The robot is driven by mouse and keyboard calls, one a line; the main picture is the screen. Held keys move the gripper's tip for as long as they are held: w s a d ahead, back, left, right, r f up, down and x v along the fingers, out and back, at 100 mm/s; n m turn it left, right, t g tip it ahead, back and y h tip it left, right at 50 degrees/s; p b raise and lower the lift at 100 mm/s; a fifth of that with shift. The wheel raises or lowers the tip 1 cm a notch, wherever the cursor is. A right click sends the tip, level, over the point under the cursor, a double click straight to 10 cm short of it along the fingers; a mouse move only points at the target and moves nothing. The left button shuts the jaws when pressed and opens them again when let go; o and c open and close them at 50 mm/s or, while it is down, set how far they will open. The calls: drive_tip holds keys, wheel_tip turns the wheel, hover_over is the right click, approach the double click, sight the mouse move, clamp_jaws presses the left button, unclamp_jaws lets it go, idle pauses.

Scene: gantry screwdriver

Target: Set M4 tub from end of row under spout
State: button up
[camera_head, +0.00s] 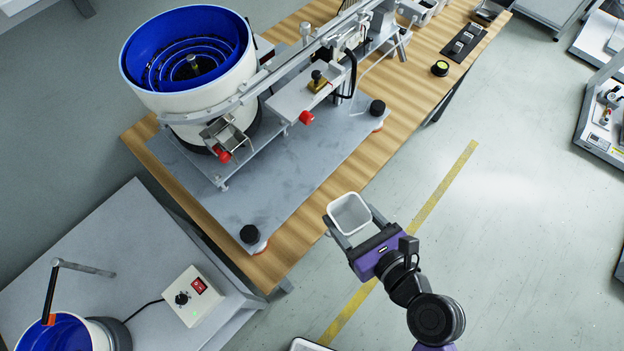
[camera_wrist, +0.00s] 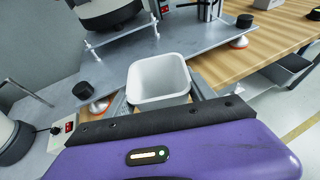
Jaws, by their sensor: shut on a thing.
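A white, square, open-topped tub (camera_head: 349,214) is held in my gripper (camera_head: 346,228), whose two fingers lie along opposite sides of it. It also shows in the wrist view (camera_wrist: 158,80), upright and looking empty. No label can be read on it. In the head view the tub appears just off the near edge of the wooden bench. The spout (camera_head: 226,139) is a metal chute on the front of the blue-lined bowl feeder (camera_head: 187,62), with a red knob beside it. No tub shows under the spout.
A grey base plate (camera_head: 270,180) on the wooden bench (camera_head: 292,239) carries the feeder, with black-topped feet at its corners (camera_head: 250,234). A rail with red knobs (camera_head: 306,118) overhangs it. A side table with a switch box (camera_head: 192,296) stands at lower left. Plate in front of the spout is clear.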

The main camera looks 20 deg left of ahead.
drive_tip(key=s+a+r+n+g+y, duration=0.2)
drive_tip(key=s+a+r+n+g, duration=0.15)
drive_tip(key=s+a, duration=0.2)
drive_tip(key=shift+w+a+r+p+x, duration=0.15)
drive_tip(key=shift+r+x, duration=0.35)
drive_tip(key=shift+x, duration=2.45)
drive_tip(key=shift+w+a+r+p+x, duration=0.15)
drive_tip(key=shift+r+x, duration=0.4)
drive_tip(key=shift+x, duration=2.4)
drive_tip(key=shift+w+a+r+p+x, duration=0.1)
drive_tip(key=shift+a+r+p+x, duration=0.3)
drive_tip(key=shift+x, duration=2.55)
drive_tip(key=shift+d, duration=0.15)
drive_tip(key=o, duration=1.4)
drive_tip(key=shift+c, duration=0.2)
drive_tip(key=shift+s+r, duration=0.1)
drive_tip(key=shift+r, duration=0.05)
drive_tip(key=v, duration=1.2)
